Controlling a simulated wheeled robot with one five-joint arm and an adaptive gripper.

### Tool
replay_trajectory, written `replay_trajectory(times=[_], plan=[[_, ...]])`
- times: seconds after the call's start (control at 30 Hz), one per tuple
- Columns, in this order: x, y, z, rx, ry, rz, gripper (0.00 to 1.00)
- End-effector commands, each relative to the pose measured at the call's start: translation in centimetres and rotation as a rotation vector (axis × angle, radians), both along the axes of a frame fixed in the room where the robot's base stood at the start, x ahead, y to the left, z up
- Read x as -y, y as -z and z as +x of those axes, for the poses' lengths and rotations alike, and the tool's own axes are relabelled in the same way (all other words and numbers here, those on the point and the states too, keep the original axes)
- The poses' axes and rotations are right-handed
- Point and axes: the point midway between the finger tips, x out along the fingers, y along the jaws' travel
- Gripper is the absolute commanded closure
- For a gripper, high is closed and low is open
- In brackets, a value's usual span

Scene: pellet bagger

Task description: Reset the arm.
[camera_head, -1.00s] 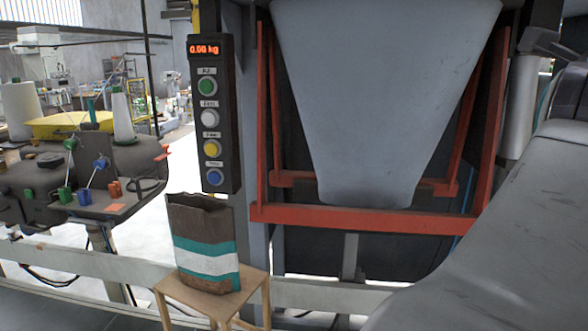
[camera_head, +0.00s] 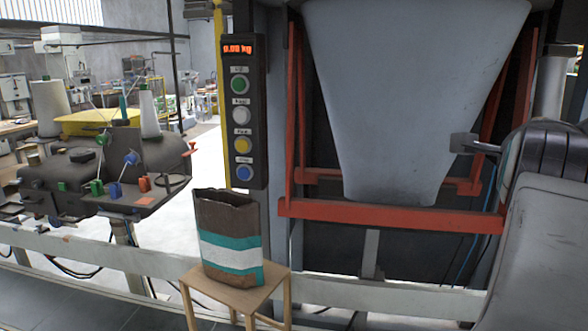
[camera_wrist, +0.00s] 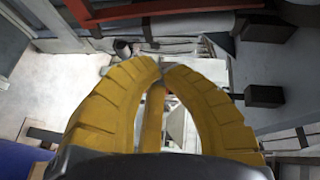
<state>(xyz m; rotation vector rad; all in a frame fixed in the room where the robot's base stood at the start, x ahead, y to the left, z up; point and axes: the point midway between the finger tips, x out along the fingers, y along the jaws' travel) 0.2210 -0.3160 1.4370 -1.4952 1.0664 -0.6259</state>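My arm fills the right edge of the head view, with its grey links beside the red frame. My gripper (camera_wrist: 160,68) shows in the wrist view as two yellow ribbed fingers that curve inward. Their tips meet or nearly meet, and I see nothing held between them. The gripper's fingers cannot be made out in the head view.
A brown paper bag (camera_head: 231,240) with teal and white bands stands upright on a wooden stool (camera_head: 262,293). Behind are a button panel (camera_head: 242,115), a grey hopper (camera_head: 415,90) and a red frame (camera_head: 390,215). A sewing machine (camera_head: 100,175) stands left.

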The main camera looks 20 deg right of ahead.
Motion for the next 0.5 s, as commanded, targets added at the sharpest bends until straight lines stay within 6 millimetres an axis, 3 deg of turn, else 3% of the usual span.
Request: replay_trajectory(times=[0.17, 0.3, 0.4, 0.5], plan=[[-4.4, 7.9, 5.8, -0.300, -0.270, 0.050, 1.00], [-9.9, 14.8, 9.2, -0.580, -0.546, 0.041, 1.00], [-14.4, 19.7, 10.3, -0.781, -0.763, 0.005, 1.00], [-19.2, 24.4, 10.2, -0.980, -0.999, -0.059, 1.00]])
